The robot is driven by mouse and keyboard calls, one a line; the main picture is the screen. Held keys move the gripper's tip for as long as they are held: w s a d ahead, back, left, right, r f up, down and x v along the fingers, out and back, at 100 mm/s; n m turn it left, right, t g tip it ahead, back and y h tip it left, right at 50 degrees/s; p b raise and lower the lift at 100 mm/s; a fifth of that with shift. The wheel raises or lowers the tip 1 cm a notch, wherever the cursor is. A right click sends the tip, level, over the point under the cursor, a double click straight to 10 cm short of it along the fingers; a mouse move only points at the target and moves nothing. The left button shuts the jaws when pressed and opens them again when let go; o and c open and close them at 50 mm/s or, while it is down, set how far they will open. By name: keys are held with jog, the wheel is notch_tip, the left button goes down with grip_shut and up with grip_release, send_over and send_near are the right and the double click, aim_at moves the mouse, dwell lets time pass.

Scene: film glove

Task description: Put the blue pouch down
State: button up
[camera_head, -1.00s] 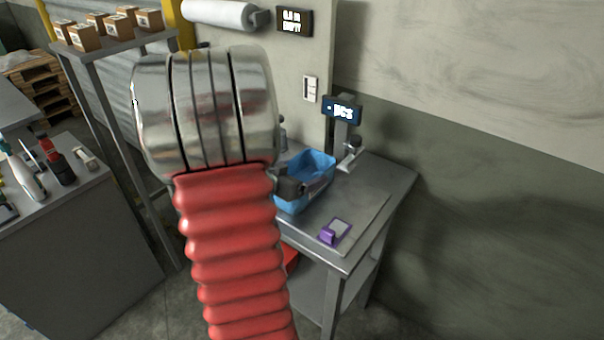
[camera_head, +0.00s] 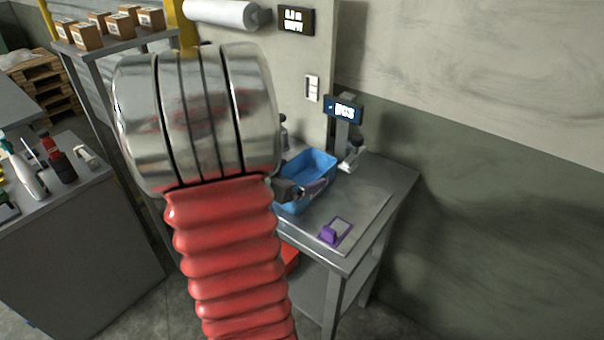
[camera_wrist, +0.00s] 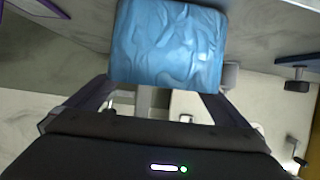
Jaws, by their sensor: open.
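The blue pouch (camera_wrist: 168,45), crinkled and glossy, fills the top middle of the wrist view. My gripper (camera_wrist: 160,98) is open, with one dark finger toward each side of the pouch's near edge. I cannot tell whether the fingers touch it. In the head view my gripper (camera_head: 306,191) is at the near side of a blue open bin (camera_head: 318,160) on the metal table (camera_head: 365,205). My arm hides part of this area, and I cannot make out the pouch apart from the bin there.
A purple holder (camera_head: 335,231) lies on the table's front part. A display on a stand (camera_head: 343,107) rises behind the bin, near the wall. The table's right side is clear. A shelf with boxes (camera_head: 88,36) and a counter with bottles (camera_head: 30,178) are at left.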

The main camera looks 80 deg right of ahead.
jog(key=v, duration=0.9)
dwell(0.7)
